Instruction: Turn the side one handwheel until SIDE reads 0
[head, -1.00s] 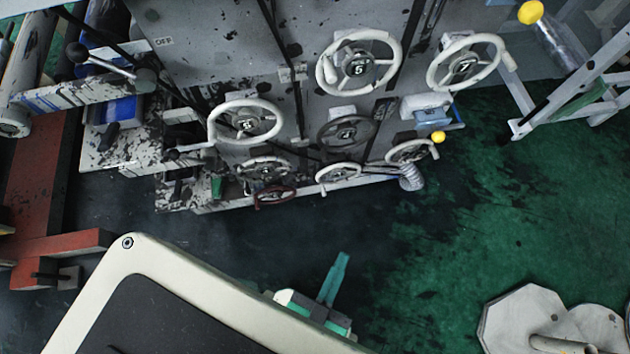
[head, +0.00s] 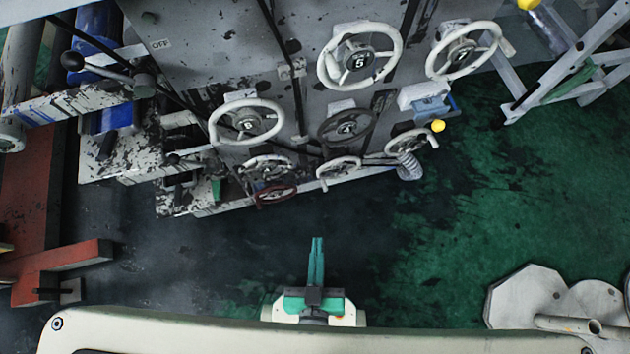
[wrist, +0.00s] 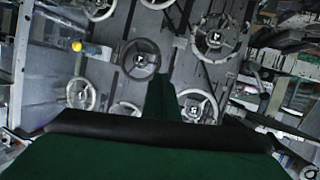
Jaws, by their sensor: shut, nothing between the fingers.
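Several white spoked handwheels stick out from the scuffed grey machine. Wheel 5 (head: 361,60), wheel 7 (head: 463,54), and a wheel that looks marked 6 (head: 246,124) are the larger ones. A dark-faced wheel, apparently 4 (head: 347,127), sits between them. Smaller wheels (head: 338,168) line the lower edge, with a dark red one (head: 276,195). I cannot tell which is side one, and no SIDE readout is legible. My gripper (head: 316,241), with green fingers, is shut and empty, apart from the wheels over open floor. In the wrist view its fingers (wrist: 161,82) point toward the wheels.
A yellow knob (head: 438,126) sits by the machine's right corner. A white frame (head: 575,70) stands right. Pale round weights (head: 535,300) lie lower right. A red beam (head: 70,258) lies left. Dark and green floor is clear between me and the machine.

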